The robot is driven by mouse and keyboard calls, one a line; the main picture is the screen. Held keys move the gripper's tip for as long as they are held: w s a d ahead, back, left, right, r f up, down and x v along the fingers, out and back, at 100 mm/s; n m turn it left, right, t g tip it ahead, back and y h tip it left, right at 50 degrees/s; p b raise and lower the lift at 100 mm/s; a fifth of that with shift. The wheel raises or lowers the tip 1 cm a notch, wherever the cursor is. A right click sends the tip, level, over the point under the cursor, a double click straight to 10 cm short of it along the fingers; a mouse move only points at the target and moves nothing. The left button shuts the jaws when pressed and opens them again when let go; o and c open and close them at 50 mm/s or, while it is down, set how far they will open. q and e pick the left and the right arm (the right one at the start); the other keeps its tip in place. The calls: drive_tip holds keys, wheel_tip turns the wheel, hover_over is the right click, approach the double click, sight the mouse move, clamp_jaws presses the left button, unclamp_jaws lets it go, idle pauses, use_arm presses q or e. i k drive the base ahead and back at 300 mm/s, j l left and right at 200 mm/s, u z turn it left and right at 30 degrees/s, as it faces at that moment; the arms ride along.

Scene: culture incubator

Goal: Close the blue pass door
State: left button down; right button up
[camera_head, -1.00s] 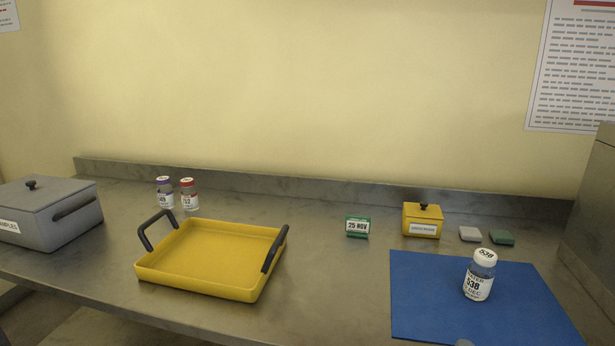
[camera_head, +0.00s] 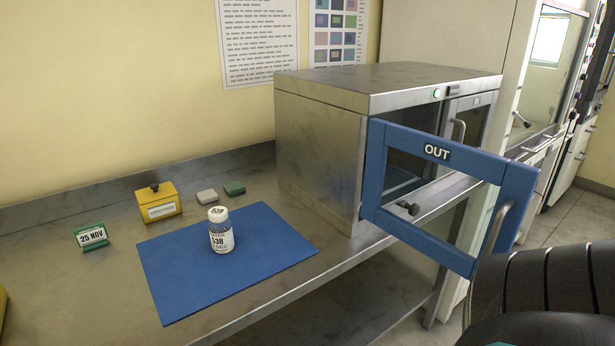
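The blue pass door (camera_head: 375,186) is a blue frame with a clear pane, marked OUT. It stands swung open from the front of a steel pass box (camera_head: 318,152), reaching out over the floor past the bench edge. A curved metal handle is on its right side and a dark knob (camera_head: 408,208) shows through the pane. A dark ribbed part of my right arm is at the bottom right, close to the door's lower right corner; I cannot tell whether it touches. Neither gripper is in view.
A blue mat (camera_head: 170,270) holds a white-capped bottle (camera_head: 221,232). Behind it are a yellow box (camera_head: 158,203), a green date block (camera_head: 91,237) and two small blocks. A second metal handle (camera_head: 457,132) is on the pass box front. Open floor lies at the right.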

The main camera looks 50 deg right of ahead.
sight(518, 181)
drive_tip(key=z, duration=0.5)
drive_tip(key=k+l+z, duration=0.1)
drive_tip(key=z, duration=0.4)
drive_tip(key=l+z, duration=0.15)
drive_tip(key=z, duration=0.3)
drive_tip(key=l+z, duration=0.1)
drive_tip(key=z, duration=0.4)
drive_tip(key=k, duration=0.05)
